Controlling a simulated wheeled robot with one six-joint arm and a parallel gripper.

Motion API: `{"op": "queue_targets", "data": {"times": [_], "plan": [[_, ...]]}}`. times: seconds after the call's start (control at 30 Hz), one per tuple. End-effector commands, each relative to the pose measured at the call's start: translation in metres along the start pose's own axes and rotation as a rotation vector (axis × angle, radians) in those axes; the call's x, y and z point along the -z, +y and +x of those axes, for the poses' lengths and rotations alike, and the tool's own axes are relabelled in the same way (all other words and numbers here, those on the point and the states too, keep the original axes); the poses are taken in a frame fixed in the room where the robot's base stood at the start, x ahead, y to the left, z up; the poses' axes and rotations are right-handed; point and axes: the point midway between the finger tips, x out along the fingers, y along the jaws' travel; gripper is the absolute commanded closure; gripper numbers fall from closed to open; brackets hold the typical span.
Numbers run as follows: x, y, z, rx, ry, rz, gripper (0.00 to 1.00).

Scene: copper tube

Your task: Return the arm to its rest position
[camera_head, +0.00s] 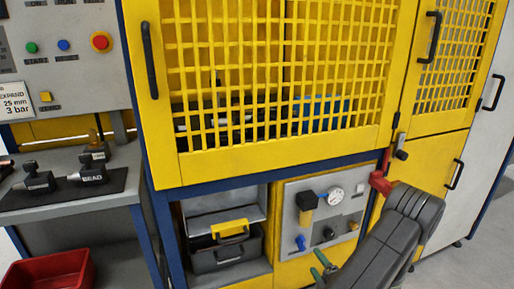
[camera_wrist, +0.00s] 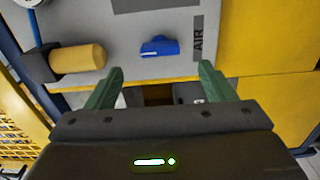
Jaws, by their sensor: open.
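My gripper (camera_head: 322,265) shows at the bottom of the head view, its green fingers low in front of the grey pneumatic panel (camera_head: 295,251). My dark arm comes in from the lower right. In the wrist view my gripper (camera_wrist: 160,84) has its two green fingers spread wide, with nothing between them. Beyond the fingers is the panel, with a blue valve handle (camera_wrist: 159,46), a yellow cylinder (camera_wrist: 78,58) and an "AIR" label. The fingertips appear apart from the blue handle.
A yellow mesh guard door (camera_head: 270,158) with a black handle stands above the panel. A red block (camera_head: 381,184) sits on the frame close to my arm. A workbench (camera_head: 70,217) with black tools and a red bin (camera_head: 48,270) are at left. Grey floor is open at right.

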Motion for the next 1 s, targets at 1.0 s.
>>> {"op": "queue_targets", "data": {"times": [1.0], "plan": [[0.001, 0.000, 0.091, 0.000, 0.000, -0.486, 0.24]]}}
